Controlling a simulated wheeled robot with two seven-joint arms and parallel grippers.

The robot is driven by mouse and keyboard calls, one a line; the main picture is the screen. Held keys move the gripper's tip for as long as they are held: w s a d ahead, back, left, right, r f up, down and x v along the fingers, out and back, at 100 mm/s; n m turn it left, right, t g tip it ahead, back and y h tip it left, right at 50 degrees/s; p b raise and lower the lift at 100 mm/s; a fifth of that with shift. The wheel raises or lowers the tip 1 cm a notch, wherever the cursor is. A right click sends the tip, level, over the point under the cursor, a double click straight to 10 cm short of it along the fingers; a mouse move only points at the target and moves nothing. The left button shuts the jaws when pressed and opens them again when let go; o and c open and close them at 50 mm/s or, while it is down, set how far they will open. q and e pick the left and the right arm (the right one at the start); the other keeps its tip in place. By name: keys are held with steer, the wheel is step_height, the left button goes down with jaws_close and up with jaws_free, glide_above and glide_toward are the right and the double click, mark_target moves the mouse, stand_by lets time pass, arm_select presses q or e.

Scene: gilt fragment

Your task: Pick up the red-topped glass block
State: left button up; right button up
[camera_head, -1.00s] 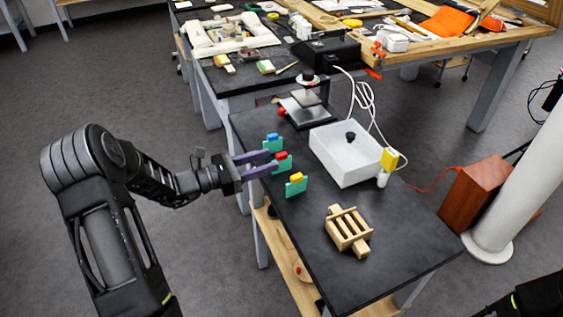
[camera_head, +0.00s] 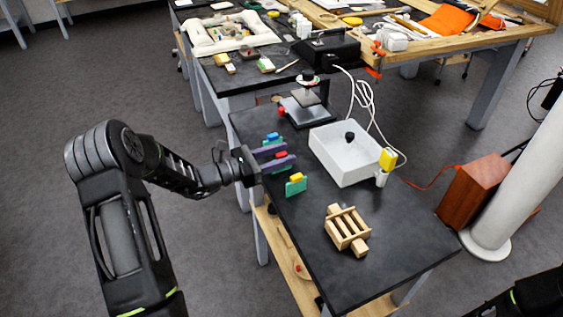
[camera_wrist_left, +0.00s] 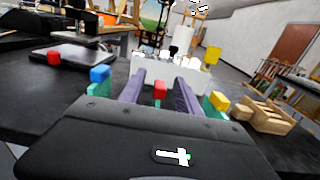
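The red-topped glass block (camera_head: 281,155) stands near the left edge of the black table. My left gripper (camera_head: 290,153) is open, with one finger on each side of the block and visible gaps beside the red top. A blue-topped block (camera_head: 272,137) stands just beyond the far finger. A yellow-topped block (camera_head: 297,184) stands on the near side. My right gripper is not in view.
A white box (camera_head: 345,165) stands right of the blocks, with a yellow-topped item (camera_head: 388,160) at its corner. A wooden slotted rack (camera_head: 347,228) sits nearer. The table's front is clear.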

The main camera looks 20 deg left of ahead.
arm_select(q)
steer(key=shift+c, duration=0.6)
jaws_close()
